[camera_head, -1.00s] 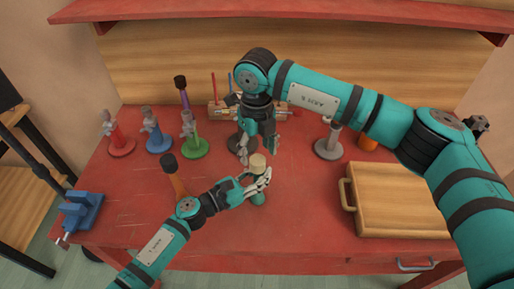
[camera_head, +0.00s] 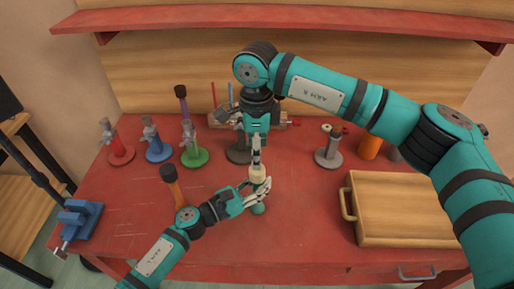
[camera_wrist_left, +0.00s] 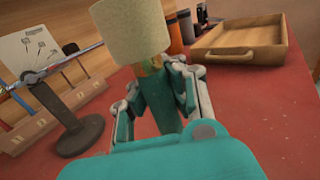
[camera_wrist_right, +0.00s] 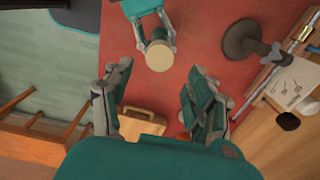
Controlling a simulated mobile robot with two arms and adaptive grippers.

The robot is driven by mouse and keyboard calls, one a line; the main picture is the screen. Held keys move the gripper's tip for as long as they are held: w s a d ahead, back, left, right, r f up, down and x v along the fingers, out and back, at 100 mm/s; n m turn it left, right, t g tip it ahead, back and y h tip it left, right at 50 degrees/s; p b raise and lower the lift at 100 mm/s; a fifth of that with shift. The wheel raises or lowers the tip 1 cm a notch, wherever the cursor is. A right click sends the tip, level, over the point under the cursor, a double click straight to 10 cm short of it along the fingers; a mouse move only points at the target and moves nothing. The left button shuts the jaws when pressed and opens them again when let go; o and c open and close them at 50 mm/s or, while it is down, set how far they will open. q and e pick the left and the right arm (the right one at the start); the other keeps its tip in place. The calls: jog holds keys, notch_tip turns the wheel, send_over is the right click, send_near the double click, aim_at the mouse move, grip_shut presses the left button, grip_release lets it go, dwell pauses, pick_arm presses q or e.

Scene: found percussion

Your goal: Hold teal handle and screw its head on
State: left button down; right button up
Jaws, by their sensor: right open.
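The teal handle (camera_head: 258,209) stands upright over the table, its lower end showing below my left gripper (camera_head: 258,188). In the left wrist view, the handle (camera_wrist_left: 160,105) is between the closed fingers. The cream cylindrical head (camera_head: 257,173) sits on top of it, a little tilted in the left wrist view (camera_wrist_left: 137,30). A brassy bit shows just under the head; how far it is screwed on cannot be told. My right gripper (camera_head: 257,158) points down just above the head. In the right wrist view its fingers (camera_wrist_right: 158,105) are apart and empty, with the head (camera_wrist_right: 160,57) beyond them.
Red (camera_head: 121,152), blue (camera_head: 157,148) and green (camera_head: 194,157) stands are at the back left. A grey stand (camera_head: 328,158) is at the right. A wooden tray (camera_head: 400,237) fills the right side. A blue vise (camera_head: 77,218) is at the left edge. An orange-handled mallet (camera_head: 173,187) stands near my left arm.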

jog(key=shift+f, duration=4)
jog(key=shift+c, duration=0.2)
grip_shut()
jog(key=shift+o, duration=1)
grip_release()
jog(key=shift+r, duration=0.15)
notch_tip(320, 180, up, 12)
pick_arm(q)
jog(key=c, duration=2)
grip_release()
jog(key=o, duration=0.6)
jog(key=shift+o, duration=0.2)
